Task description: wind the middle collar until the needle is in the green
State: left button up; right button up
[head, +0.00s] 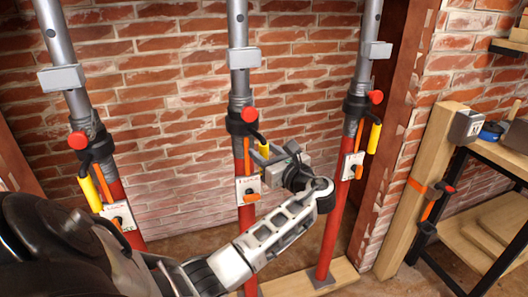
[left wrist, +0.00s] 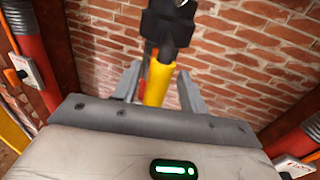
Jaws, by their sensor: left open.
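The middle prop has a black collar (head: 241,122) with a red knob (head: 249,114) and a hanging yellow handle (head: 263,150). In the left wrist view the collar (left wrist: 168,25) is at the top and the yellow handle (left wrist: 159,80) hangs down from it. My left gripper (head: 268,153) is at this handle, open, with the handle between its fingers (left wrist: 158,88) in the picture; I cannot tell whether they touch it. A white gauge plate (head: 248,188) is below the collar; its needle is too small to read. My right gripper is not in view.
A left prop (head: 113,190) and a right prop (head: 333,218) stand either side, with similar collars and yellow handles. A brick wall (head: 190,90) is behind. A wooden board (head: 345,272) lies under the props. A wooden post (head: 415,205) and bench (head: 495,160) stand at right.

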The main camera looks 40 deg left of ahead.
pick_arm(q)
jog(key=s+d+b, duration=0.1)
jog(key=s+d, duration=0.2)
jog(key=d, duration=1.2)
jog(key=shift+w+f, duration=0.1)
jog(key=s+d+f+n+t+h, duration=0.25)
jog(key=f+h, duration=0.35)
jog(key=f, duration=0.4)
jog(key=s+d+f+n+t+h, duration=0.1)
jog(key=s+d+f+t+h, duration=0.3)
jog(key=f, duration=0.7)
jog(key=s+d+f+n+h, duration=0.1)
jog(key=s+d+n+h, duration=0.7)
jog(key=n, duration=0.6)
jog(key=s+h, duration=0.2)
jog(key=shift+s+d+h, duration=0.2)
jog(key=shift+s+h, duration=0.15)
jog(key=shift+h, duration=0.05)
jog(key=shift+f+t, duration=0.15)
jog(key=shift+t, duration=0.1)
